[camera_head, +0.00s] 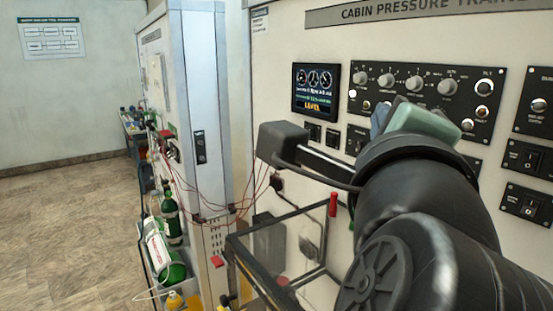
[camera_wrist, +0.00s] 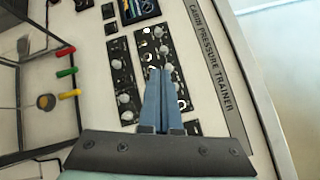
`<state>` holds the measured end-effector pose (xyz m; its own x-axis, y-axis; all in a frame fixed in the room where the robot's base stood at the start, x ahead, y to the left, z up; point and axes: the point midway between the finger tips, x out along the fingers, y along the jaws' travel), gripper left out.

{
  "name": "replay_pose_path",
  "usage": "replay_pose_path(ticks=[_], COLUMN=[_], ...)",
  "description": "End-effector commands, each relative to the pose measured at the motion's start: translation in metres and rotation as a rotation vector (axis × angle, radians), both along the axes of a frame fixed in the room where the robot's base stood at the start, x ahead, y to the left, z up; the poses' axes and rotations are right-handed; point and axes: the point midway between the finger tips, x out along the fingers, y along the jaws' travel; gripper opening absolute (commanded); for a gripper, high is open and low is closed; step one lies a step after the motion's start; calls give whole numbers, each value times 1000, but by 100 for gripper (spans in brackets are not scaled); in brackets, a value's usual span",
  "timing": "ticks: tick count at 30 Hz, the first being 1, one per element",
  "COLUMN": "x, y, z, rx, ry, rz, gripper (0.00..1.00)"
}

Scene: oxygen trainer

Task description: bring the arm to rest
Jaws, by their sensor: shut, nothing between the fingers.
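My arm comes in from the lower right of the head view and reaches toward the cabin pressure trainer panel (camera_head: 290,90). My gripper (camera_head: 382,116) is mostly hidden behind my own wrist; only part of its blue-grey fingers shows in front of the knobs. In the wrist view my gripper (camera_wrist: 160,72) has its two blue fingers together, with nothing between them. They point at the knob panel (camera_wrist: 183,70). I cannot tell how far the fingertips are from it.
A display (camera_head: 316,88) reads "LEVEL". A clear-sided, dark-framed box (camera_head: 270,250) juts out below the panel, close to my arm. Red tubes hang from a grey cabinet (camera_head: 200,80). The tiled floor (camera_head: 70,230) is clear.

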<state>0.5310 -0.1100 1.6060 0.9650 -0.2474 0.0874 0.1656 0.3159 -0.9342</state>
Motion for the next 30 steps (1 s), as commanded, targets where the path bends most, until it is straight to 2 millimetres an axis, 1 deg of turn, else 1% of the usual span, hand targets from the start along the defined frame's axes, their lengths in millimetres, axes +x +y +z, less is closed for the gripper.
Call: replay_pose_path(ticks=[1,4,8,9,11,12,15,18,21,24,30], x=[-3,-12,-27,-32,-41,-48,-63,-77,-88,-94,-96], y=[0,4,18,25,37,46,68,88,101,109,111], z=[3,15,31,36,41,43,46,46,45,45,45], rx=[-99,-322,-679,-801,-986,-1105,-1367,-1563,-1689,-1756,-1775], ry=[-13,-46,-95,-112,-135,-153,-190,-220,-241,-253,-254], rz=[-22,-73,-166,-203,-264,-309,-422,-527,-610,-660,-677], gripper=[0,0,0,0,0,0,0,0,0,0,0])
